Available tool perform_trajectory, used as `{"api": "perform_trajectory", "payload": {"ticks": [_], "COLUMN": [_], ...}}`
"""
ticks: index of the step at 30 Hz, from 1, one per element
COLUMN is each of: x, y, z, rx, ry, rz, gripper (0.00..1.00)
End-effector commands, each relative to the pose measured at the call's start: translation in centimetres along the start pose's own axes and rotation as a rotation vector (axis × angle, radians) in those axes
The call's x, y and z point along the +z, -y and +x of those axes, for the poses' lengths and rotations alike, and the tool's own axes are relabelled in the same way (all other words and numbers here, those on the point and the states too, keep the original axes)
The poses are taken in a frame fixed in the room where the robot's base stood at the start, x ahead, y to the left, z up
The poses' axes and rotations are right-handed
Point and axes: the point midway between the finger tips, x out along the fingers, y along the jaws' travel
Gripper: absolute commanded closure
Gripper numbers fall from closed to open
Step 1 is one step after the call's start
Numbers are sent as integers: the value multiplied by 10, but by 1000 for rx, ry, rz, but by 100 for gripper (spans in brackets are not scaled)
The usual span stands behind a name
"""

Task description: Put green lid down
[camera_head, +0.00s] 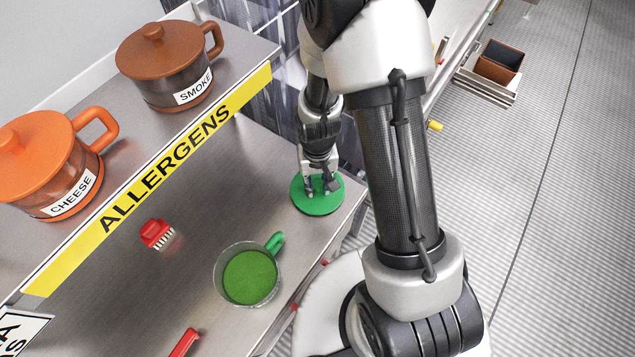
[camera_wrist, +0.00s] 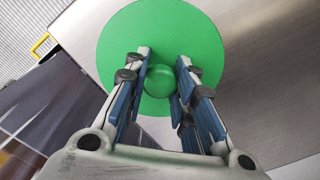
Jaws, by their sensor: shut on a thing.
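The green lid (camera_head: 327,203) is a flat round disc at the right end of the lower metal shelf, close to its edge. My gripper (camera_head: 321,190) is directly above it with its fingers pointing down. In the wrist view the lid (camera_wrist: 120,45) fills the top middle, and my gripper (camera_wrist: 160,82) is shut on its round knob. The lid looks level and at or very near the shelf surface; I cannot tell whether it touches. An open clear drum with green powder and a green handle (camera_head: 248,275) stands to the left and nearer.
A red brush (camera_head: 157,233) and a red-handled tool (camera_head: 184,342) lie on the lower shelf (camera_head: 205,210). The raised "ALLERGENS" shelf holds the orange "CHEESE" drum (camera_head: 45,160) and the brown "SMOKE" drum (camera_head: 165,65). The shelf between brush and lid is clear.

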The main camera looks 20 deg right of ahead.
Motion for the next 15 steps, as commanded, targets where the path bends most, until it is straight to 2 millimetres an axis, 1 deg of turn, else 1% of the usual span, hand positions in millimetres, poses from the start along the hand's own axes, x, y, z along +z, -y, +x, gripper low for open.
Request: {"api": "perform_trajectory", "payload": {"ticks": [6,7,15], "x": [0,0,0], "y": [0,0,0], "z": [4,3,2], "rx": [0,0,0], "ry": [1,1,1], "rz": [0,0,0], "gripper": [99,75,57]}}
